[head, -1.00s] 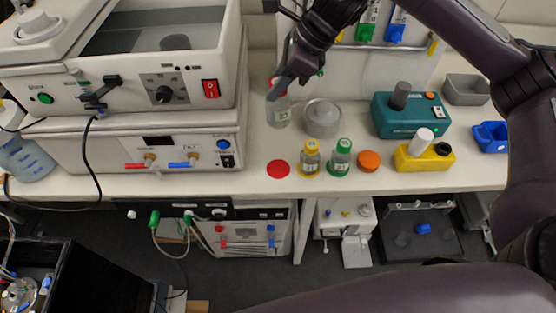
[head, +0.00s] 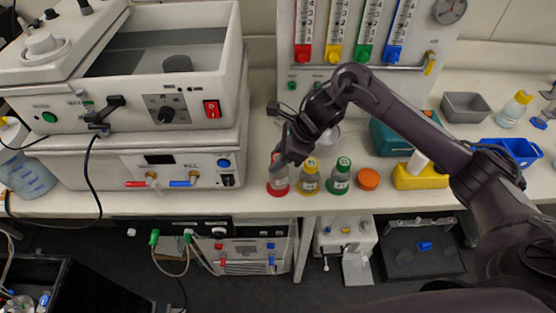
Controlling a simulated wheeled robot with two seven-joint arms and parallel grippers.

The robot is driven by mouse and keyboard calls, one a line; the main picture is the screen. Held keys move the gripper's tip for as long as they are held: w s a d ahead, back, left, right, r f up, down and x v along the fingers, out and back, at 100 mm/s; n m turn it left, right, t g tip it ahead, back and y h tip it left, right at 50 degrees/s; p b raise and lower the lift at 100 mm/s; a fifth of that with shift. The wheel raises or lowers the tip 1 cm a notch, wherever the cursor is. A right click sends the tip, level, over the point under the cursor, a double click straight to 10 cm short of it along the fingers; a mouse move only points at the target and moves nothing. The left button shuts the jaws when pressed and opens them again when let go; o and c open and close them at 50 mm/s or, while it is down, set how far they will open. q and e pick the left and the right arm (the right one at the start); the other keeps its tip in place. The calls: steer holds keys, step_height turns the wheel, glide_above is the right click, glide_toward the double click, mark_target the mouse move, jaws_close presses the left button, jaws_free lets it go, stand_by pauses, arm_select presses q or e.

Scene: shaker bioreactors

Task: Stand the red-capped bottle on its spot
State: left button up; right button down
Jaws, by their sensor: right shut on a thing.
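The red-capped bottle (head: 278,178) is clear glass with a pale label and is upright at the bench's front, left of the other bottles. My right gripper (head: 281,161) is shut on its top, and the fingers hide most of the red cap. The red spot (head: 278,192) shows as a rim around the bottle's base. The bottle is on or just above this spot; I cannot tell whether it touches. My left gripper is not in view.
A yellow-capped bottle (head: 309,178) stands close on the right, then a green-capped bottle (head: 340,177) and a bare orange disc (head: 368,179). A white shaker unit (head: 150,155) rises to the left. A yellow block (head: 420,178) lies further right.

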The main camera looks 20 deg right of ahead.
step_height(320, 180, down, 2)
steer(key=shift+f, duration=0.15)
steer(key=c, duration=1)
jaws_free()
steer(key=shift+d+r, duration=0.25)
steer(key=shift+r, duration=0.2)
steer(key=b+v, duration=0.2)
steer(key=v, duration=0.9)
steer(key=shift+s, duration=0.1)
